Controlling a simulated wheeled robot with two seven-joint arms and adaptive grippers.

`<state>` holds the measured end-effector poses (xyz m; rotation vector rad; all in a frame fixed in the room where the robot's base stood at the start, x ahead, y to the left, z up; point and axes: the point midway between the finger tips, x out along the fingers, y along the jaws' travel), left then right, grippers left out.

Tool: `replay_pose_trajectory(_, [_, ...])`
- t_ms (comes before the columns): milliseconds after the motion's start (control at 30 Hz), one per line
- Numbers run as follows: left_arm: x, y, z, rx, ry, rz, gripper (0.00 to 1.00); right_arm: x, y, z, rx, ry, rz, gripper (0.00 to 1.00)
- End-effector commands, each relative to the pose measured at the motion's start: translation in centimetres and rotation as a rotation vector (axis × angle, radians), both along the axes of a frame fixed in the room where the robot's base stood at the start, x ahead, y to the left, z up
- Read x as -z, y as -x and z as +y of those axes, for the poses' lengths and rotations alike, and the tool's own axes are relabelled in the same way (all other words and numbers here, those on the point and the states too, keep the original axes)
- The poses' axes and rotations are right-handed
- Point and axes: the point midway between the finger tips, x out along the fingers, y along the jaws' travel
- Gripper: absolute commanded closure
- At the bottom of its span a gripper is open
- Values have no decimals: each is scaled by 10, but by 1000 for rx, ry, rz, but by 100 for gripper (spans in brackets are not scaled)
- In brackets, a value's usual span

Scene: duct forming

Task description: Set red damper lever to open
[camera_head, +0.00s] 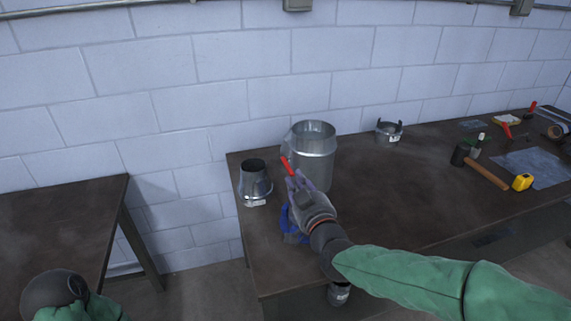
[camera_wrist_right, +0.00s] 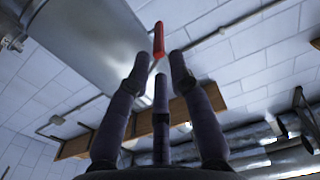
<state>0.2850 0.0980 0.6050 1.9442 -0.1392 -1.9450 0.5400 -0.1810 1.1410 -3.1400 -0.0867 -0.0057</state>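The red damper lever (camera_head: 287,164) sticks out on the left side of a grey metal duct (camera_head: 315,155) standing on the workbench. It slants up and to the left. My right gripper (camera_head: 295,180) is at the lever's lower end, beside the duct. In the right wrist view the red lever (camera_wrist_right: 158,40) lies just past the spread fingertips of my right gripper (camera_wrist_right: 159,62), with the duct (camera_wrist_right: 85,50) to its left. The fingers are apart; contact with the lever cannot be told. My left arm shows at the bottom left, but its fingers do not show.
A conical metal reducer (camera_head: 255,184) stands left of the duct, and a small collar (camera_head: 388,132) stands right of it. A blue object (camera_head: 291,228) lies partly behind my right wrist. A hammer (camera_head: 482,170) and a yellow tape measure (camera_head: 522,182) lie at the right.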

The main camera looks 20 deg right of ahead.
Motion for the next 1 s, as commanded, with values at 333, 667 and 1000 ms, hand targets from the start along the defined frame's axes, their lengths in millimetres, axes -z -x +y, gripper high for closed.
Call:
replay_pose_trajectory(333, [14,-1,0,0,0,-1,60,3,-55,3,-1,0,2,78])
replay_pose_trajectory(667, [19,-1,0,0,0,-1,60,2,-83,5,-1,0,2,78])
replay_pose_trajectory(1000, [19,-1,0,0,0,-1,60,1,-86,5,-1,0,2,78])
